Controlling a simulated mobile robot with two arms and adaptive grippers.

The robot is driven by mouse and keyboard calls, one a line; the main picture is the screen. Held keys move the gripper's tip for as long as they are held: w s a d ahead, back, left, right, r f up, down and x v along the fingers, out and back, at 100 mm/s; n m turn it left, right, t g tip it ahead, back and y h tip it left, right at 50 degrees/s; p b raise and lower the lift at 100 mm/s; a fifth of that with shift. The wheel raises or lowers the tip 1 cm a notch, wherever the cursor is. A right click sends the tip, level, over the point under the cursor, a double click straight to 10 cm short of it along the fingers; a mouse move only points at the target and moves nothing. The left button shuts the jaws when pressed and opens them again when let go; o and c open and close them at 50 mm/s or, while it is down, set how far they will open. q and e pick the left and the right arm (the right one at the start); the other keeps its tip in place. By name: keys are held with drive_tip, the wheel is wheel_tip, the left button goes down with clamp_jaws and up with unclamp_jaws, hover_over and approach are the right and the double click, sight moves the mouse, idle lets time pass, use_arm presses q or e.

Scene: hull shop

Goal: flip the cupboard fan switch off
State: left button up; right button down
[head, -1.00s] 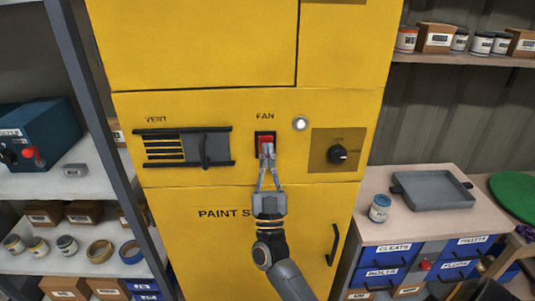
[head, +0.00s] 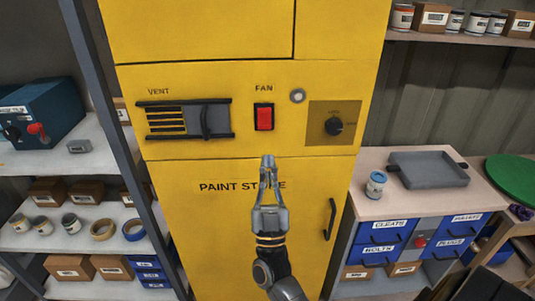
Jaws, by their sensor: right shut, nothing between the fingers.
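The red fan switch (head: 264,117) sits in a black frame under the word FAN on the yellow paint cupboard (head: 178,245). It is fully visible, and nothing touches it. A small round lamp (head: 298,96) to the right of the switch looks grey and unlit. My right gripper (head: 268,160) is below the switch, in front of the top of the lower door, and apart from the switch. Its fingers are closed together and hold nothing. My left gripper is not in view.
A vent slider (head: 188,119) is left of the switch, and a dark rotary knob (head: 334,126) is right of it. A door handle (head: 330,219) stands out at lower right. Shelves flank the cupboard; a grey tray (head: 428,169) lies on the right bench.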

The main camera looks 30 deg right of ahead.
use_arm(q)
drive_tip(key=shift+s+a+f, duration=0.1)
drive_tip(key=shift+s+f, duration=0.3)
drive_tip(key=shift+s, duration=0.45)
use_arm(e)
drive_tip(key=shift+v, duration=1.05)
drive_tip(key=shift+s+a+r, duration=0.1)
drive_tip(key=shift+r, duration=0.05)
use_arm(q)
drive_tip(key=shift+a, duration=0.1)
